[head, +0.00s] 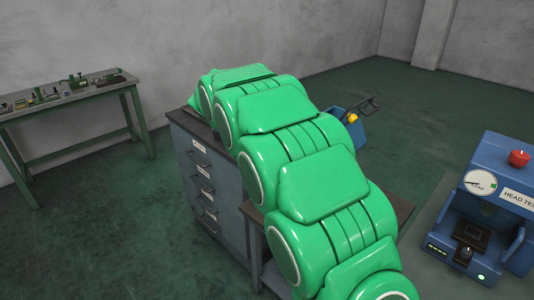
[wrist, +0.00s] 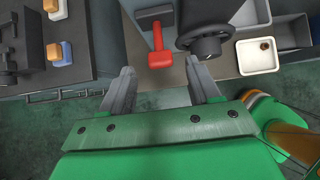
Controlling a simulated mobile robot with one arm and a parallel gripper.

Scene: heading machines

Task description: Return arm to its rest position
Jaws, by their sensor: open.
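My green arm (head: 310,185) fills the middle of the head view. It stretches from the bottom edge up and away over a grey drawer cabinet. Its far end hides my gripper in that view. In the wrist view my gripper (wrist: 160,68) has its two grey fingers spread wide apart, with nothing held between them. A red T-shaped handle (wrist: 160,59) shows beyond the gap between the fingers; I cannot tell how far below them it is.
The grey drawer cabinet (head: 206,182) stands under my arm. A blue head tester (head: 490,205) is at right, a green bench (head: 75,95) at left. The wrist view shows a white tray (wrist: 258,57), grey bins (wrist: 288,32) and a black round part (wrist: 205,35). Open floor lies at front left.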

